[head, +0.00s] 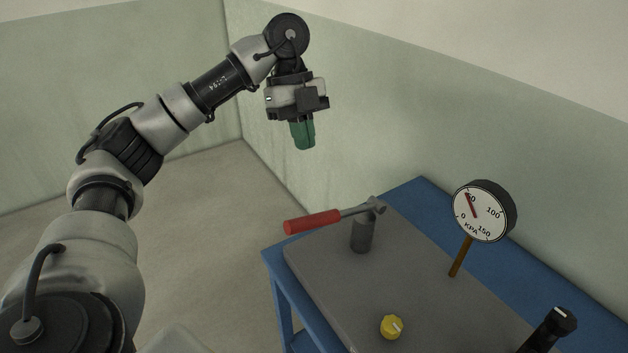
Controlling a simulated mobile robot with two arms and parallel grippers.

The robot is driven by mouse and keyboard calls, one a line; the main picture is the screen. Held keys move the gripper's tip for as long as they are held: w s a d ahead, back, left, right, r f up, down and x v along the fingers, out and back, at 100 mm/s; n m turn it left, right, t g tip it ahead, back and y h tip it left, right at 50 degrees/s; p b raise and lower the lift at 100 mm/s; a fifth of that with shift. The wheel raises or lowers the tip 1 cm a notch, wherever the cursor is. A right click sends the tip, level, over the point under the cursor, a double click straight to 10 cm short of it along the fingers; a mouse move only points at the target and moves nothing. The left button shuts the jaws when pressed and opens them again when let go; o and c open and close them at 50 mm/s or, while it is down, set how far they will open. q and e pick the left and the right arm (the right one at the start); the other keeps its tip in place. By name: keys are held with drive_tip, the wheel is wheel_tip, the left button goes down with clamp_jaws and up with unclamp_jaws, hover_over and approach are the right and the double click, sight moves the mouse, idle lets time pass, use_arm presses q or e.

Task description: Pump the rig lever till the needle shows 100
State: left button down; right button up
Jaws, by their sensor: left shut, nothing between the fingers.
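The rig lever has a red handle (313,221) on a grey rod, pivoted at the top of a grey post (363,234) on the rig's grey plate (335,290). The lever is close to level, its handle pointing left past the plate's edge. A round white gauge (480,213) stands on a brown stem; its red needle points up and left, close to the 50 mark, which it partly covers. My left gripper (304,146), with green fingers, is shut and empty, above and apart from the lever. My right gripper is not in view.
The rig stands on a blue table (425,189) beside a pale green wall. A yellow knob (391,326) sits on the plate's front part. A black-topped post (560,320) stands at the lower right. The floor left of the table is clear.

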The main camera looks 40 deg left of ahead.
use_arm(q)
drive_tip(key=shift+w+d+r+g, duration=0.1)
drive_tip(key=shift+w+r+g, duration=0.05)
drive_tip(key=shift+r, duration=0.35)
drive_tip(key=shift+w+r+g, duration=0.15)
drive_tip(key=shift+r, duration=0.35)
drive_tip(key=b, duration=0.2)
approach(314, 215)
drive_tip(key=d, duration=0.1)
drive_tip(key=x, duration=0.2)
drive_tip(key=p+x, duration=0.1)
drive_tip(key=x, duration=0.2)
drive_tip(key=shift+a+f, duration=0.2)
drive_tip(key=shift+s+f, duration=0.15)
drive_tip(key=shift+f, duration=0.6)
